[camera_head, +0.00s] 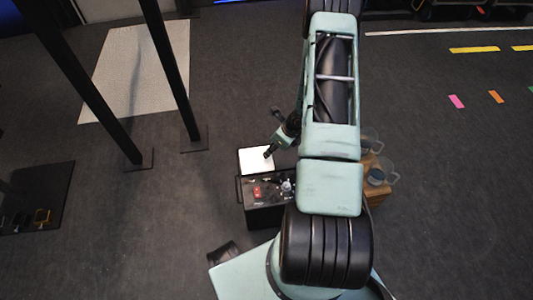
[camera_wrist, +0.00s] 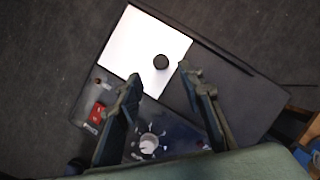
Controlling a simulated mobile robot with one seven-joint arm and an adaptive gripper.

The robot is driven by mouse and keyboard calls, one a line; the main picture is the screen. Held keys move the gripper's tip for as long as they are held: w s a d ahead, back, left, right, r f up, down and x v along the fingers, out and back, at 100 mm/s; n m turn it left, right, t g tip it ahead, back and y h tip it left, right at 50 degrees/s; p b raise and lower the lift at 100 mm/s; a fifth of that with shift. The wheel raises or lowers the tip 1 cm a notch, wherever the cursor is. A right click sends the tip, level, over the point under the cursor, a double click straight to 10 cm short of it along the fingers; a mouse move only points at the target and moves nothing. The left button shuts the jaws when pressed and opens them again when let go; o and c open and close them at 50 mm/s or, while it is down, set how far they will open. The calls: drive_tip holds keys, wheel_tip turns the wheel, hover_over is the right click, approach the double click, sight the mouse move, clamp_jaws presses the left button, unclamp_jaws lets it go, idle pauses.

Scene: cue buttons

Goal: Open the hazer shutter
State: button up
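A dark box (camera_wrist: 235,98) fills the middle of the wrist view, and in the head view the box (camera_head: 262,216) stands below my arm. A bright white square panel (camera_wrist: 122,48) lies on its top and also shows in the head view (camera_head: 252,158). A round black knob (camera_wrist: 161,62) appears over the white panel near its right edge. I cannot tell which part is the shutter. My gripper (camera_wrist: 160,78) is open, with its two fingers apart and nothing between them. The knob appears just beyond the fingertips; whether they touch it is unclear.
A red switch (camera_wrist: 97,113), a pale dial (camera_wrist: 149,143) and small knobs sit on the box's control face. A wooden crate (camera_head: 378,190) with clear vessels stands to the right. Black posts (camera_head: 172,70) rise at the left. The floor around is mostly free.

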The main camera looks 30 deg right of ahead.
sight(256, 158)
drive_tip(key=b+x, duration=0.1)
drive_tip(key=x, duration=0.5)
drive_tip(key=shift+w+f, duration=0.1)
drive_tip(key=shift+c, duration=0.2)
clamp_jaws()
